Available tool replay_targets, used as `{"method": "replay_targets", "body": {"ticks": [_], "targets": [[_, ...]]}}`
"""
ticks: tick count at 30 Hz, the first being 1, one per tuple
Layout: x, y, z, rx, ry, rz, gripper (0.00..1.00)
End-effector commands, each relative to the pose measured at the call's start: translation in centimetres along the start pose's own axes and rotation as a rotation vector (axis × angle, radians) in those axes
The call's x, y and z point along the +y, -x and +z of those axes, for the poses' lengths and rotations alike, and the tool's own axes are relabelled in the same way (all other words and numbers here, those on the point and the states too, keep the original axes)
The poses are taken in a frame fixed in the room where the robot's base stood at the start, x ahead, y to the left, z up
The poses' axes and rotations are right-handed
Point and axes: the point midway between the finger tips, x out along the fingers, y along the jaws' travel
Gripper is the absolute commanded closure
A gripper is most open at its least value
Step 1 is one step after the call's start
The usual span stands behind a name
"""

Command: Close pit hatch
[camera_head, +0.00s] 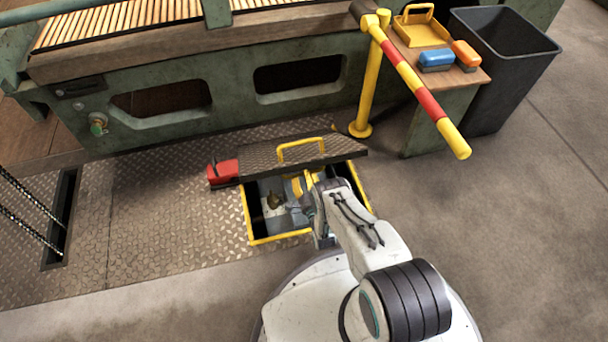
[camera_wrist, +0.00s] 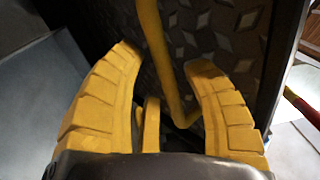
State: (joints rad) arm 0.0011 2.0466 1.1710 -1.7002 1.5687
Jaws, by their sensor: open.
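The pit hatch lid (camera_head: 262,156) is a dark diamond-plate panel with a yellow bar handle (camera_head: 301,142). It stands raised and tilted over the back of the pit opening, whose yellow frame (camera_head: 247,215) shows below it. The pit is uncovered at the front. My gripper (camera_head: 308,180) is at the near side of the lid, over the opening. In the wrist view my gripper (camera_wrist: 163,62) has its two yellow fingers apart. A yellow bar (camera_wrist: 165,70), apparently the handle, runs between them in front of the diamond plate (camera_wrist: 220,50). I cannot tell whether it touches a finger.
A red block (camera_head: 222,173) sits at the lid's left end. A yellow post (camera_head: 369,90) with a red-and-yellow arm (camera_head: 425,98) stands behind right, near a small table (camera_head: 440,110) and a dark bin (camera_head: 500,80). Floor at right is clear.

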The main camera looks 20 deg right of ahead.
Motion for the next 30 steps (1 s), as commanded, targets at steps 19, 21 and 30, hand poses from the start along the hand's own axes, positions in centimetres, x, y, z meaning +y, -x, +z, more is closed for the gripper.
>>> {"method": "replay_targets", "body": {"ticks": [19, 21, 30], "targets": [[-5.0, -0.5, -0.1, 0.001, 0.0, -0.007, 0.53], [-5.8, -0.5, -0.1, 0.001, 0.0, -0.006, 0.53], [-8.9, -0.6, 0.0, 0.0, 0.0, -0.005, 0.53]]}}
